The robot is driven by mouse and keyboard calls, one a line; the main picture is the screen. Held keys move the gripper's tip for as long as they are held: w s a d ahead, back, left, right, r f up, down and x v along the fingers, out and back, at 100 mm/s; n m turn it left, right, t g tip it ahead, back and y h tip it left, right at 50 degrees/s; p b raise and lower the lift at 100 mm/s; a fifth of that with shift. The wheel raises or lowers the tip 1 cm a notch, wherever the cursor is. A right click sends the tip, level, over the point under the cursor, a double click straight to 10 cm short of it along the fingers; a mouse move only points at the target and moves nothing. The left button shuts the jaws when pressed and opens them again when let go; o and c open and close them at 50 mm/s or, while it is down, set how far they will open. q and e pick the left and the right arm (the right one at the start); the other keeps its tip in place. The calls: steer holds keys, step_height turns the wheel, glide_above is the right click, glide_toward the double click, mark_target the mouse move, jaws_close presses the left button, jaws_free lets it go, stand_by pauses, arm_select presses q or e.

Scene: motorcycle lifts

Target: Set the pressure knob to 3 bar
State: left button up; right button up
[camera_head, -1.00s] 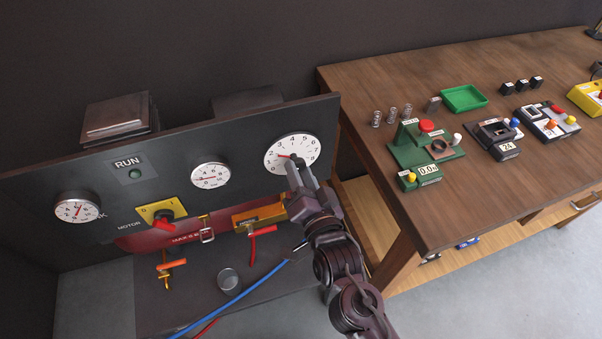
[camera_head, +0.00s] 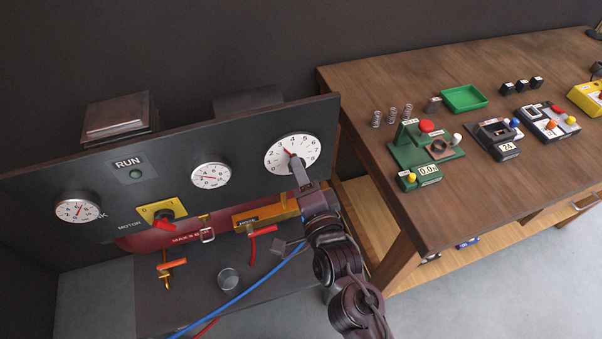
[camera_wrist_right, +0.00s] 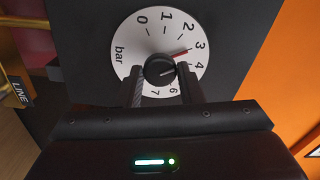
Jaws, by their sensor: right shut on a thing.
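The pressure knob is a dark round knob (camera_wrist_right: 159,70) at the centre of a white dial (camera_wrist_right: 125,57) marked 0 to 7 bar. The dial (camera_head: 280,164) is also at the right end of the dark panel in the head view. My right gripper (camera_wrist_right: 162,83) has one finger on each side of the knob and is shut on it. In the head view the right gripper (camera_head: 297,165) covers the lower part of the dial. My left gripper is not in view.
The panel (camera_head: 240,157) also carries a middle gauge (camera_head: 210,176), a left gauge (camera_head: 77,210) and a yellow motor switch (camera_head: 160,211). Clamps, a blue hose (camera_head: 245,287) and a round can lie below. A wooden bench (camera_head: 365,90) with several devices stands to the right.

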stand_by(0.3)
steer(key=o, duration=1)
steer(key=shift+c, duration=0.2)
steer(key=b+v, duration=0.2)
steer(key=v, duration=0.5)
steer(key=shift+s+d, duration=0.15)
steer(key=shift+s, duration=0.2)
